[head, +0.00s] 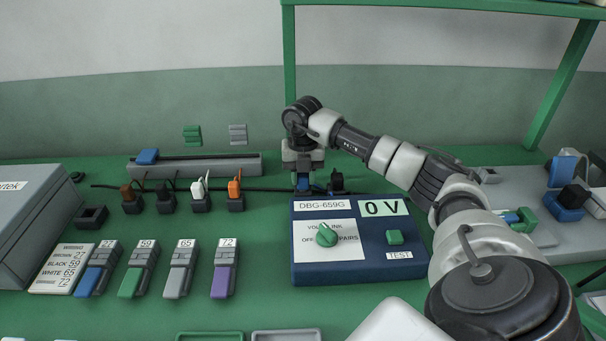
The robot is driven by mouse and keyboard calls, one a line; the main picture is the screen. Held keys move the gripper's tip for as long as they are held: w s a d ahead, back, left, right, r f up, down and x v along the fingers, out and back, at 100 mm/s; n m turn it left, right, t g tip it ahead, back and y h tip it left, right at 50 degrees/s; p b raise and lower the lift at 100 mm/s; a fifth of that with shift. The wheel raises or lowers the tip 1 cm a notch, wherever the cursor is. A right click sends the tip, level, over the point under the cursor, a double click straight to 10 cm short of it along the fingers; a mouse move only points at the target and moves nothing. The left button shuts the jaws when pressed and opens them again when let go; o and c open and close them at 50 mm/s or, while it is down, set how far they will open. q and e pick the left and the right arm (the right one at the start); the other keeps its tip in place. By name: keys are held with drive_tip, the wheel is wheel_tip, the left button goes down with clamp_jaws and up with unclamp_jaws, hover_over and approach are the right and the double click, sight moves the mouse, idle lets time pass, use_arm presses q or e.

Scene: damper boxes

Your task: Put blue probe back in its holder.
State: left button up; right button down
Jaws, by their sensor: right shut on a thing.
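My right gripper (303,168) points down behind the dark blue tester box (363,268). A black probe (337,180) stands just right of the gripper, behind the tester. The tester reads 0 V and has a green knob (326,234) and a green test button (394,237). My left gripper is not in view.
Brown, black, white and orange plugs (235,190) stand in dark holders left of the tester. Several coloured connectors (225,268) lie in front of them, beside a wiring card (62,268). A grey rail (215,165) runs behind. A green post (289,50) rises at the back.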

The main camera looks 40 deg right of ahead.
drive_tip(key=shift+f, duration=0.3)
drive_tip(key=c, duration=0.7)
unclamp_jaws()
drive_tip(key=shift+c, duration=0.2)
wheel_tip(320, 180, up, 11)
drive_tip(key=shift+f, duration=0.1)
